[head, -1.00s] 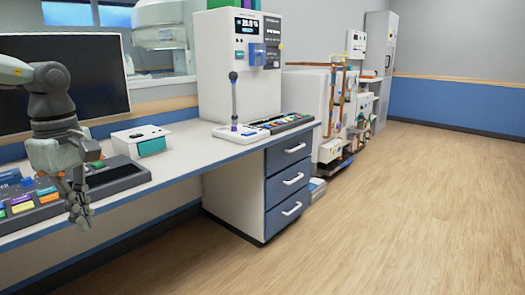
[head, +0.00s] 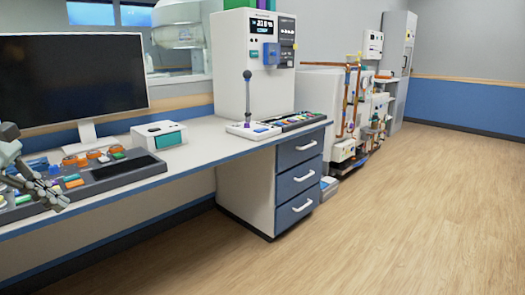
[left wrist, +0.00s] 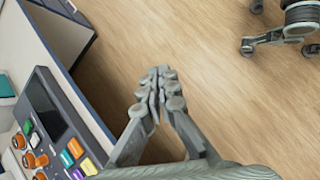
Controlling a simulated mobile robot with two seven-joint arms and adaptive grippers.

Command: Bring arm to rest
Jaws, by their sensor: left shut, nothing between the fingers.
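My left gripper (head: 48,195) is at the left edge of the head view, in front of the control console (head: 110,178) on the desk. In the left wrist view the left gripper (left wrist: 160,80) is shut and empty, its fingertips together over the floor beside the desk edge. The console (left wrist: 50,130), with orange, green, yellow and purple buttons, lies to its left there. Most of my left arm is outside the head view. My right gripper is not in view.
A monitor (head: 70,85) and a small white and teal box (head: 158,135) stand on the desk (head: 205,140). A white cabinet with a lever (head: 248,95) stands farther back, above blue drawers (head: 298,180). The wooden floor (head: 400,210) at right is clear. A wheeled chair base (left wrist: 285,35) shows in the left wrist view.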

